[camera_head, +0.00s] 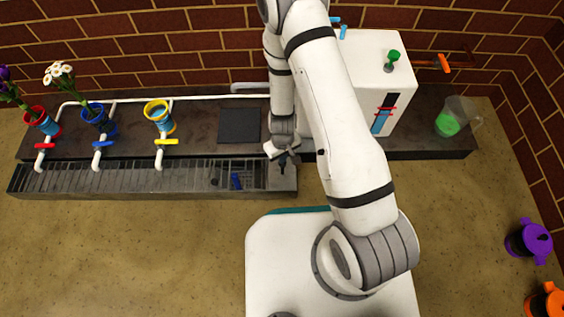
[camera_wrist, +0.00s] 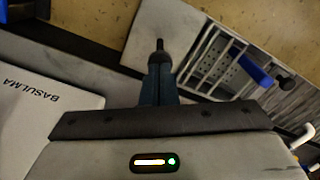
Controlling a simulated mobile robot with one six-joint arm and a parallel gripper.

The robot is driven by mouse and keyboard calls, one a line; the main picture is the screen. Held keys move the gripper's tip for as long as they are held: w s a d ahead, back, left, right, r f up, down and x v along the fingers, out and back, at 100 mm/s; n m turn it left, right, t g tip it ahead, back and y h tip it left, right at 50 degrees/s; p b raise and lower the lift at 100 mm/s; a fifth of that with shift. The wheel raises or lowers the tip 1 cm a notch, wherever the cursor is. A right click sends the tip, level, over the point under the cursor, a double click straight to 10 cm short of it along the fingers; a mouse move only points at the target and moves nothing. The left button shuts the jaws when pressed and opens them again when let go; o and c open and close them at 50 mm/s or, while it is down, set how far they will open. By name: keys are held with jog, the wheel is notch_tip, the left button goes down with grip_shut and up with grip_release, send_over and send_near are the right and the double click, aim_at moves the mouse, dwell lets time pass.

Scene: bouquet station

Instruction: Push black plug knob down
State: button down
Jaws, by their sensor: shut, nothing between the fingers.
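The black plug knob (camera_wrist: 160,45) is a small dark upright stub on the grey panel (camera_wrist: 150,25) at the end of the sink. In the wrist view it shows just beyond my fingertips. My gripper (camera_wrist: 160,66) is shut and empty, with its dark fingers together and pointing at the knob. I cannot tell whether the tips touch it. In the head view my gripper (camera_head: 283,167) is low over the right end of the sink, and the knob cannot be told apart from the fingers there.
The slatted sink (camera_head: 110,180) holds a blue handle (camera_head: 237,181) and a round black piece (camera_head: 214,181). Red, blue and yellow taps (camera_head: 166,142) stand over it, with cups behind. A white dispenser (camera_head: 370,75) and a jug of green liquid (camera_head: 449,122) stand right.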

jog(key=shift+f+b, duration=0.65)
jog(key=shift+f, duration=1.05)
notch_tip(320, 180, up, 9)
jog(key=p, duration=0.9)
